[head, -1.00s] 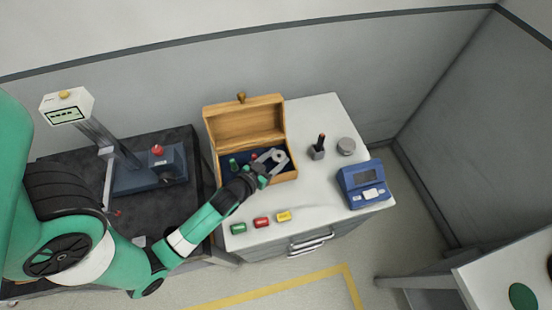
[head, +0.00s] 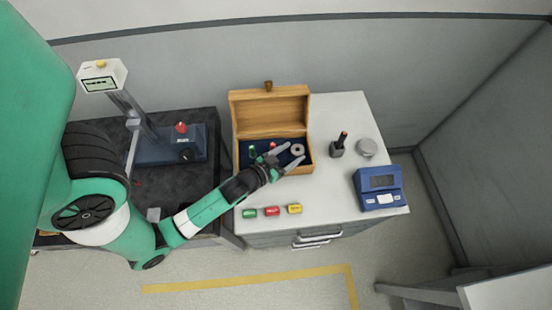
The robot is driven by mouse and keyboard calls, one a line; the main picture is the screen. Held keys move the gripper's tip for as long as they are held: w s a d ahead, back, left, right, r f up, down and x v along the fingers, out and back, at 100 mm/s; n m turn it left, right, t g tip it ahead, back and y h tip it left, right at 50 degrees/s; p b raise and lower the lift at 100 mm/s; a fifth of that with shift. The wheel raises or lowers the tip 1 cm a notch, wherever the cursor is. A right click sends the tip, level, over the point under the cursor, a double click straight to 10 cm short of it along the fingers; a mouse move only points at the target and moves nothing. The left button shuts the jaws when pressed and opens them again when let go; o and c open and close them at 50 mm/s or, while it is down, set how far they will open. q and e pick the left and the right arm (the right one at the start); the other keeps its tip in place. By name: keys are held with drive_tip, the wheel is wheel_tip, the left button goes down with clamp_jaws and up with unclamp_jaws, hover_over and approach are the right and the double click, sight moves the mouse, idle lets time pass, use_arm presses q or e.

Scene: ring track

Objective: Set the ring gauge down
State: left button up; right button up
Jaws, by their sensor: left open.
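The ring gauge is a small grey ring (head: 297,149) at the right end of the wooden box, over its dark blue lining. The open wooden box (head: 238,163) stands on the white cabinet top with its lid up. My left gripper (head: 295,152) reaches in over the box's front right from the left. Its two pale fingers are spread, with the ring just beyond and between their tips, and it looks free of them. A green and a red piece (head: 273,147) are in the box's left and middle. My right gripper is not in view.
Green, red and yellow labelled blocks (head: 272,211) lie at the white cabinet's (head: 335,195) front edge. A dark stand with a red-tipped pin (head: 338,147), a grey disc (head: 366,147) and a blue display unit (head: 378,188) stand to the right. The front middle is clear.

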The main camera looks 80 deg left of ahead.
use_arm(q)
drive_tip(key=b+v, duration=0.1)
drive_tip(key=v, duration=0.8)
drive_tip(key=shift+s+d+f, duration=0.1)
drive_tip(key=shift+s+d, duration=0.05)
drive_tip(key=shift+s, duration=0.05)
drive_tip(key=shift+s+d+r, duration=0.1)
drive_tip(key=shift+s+r, duration=0.2)
drive_tip(key=shift+w, duration=0.15)
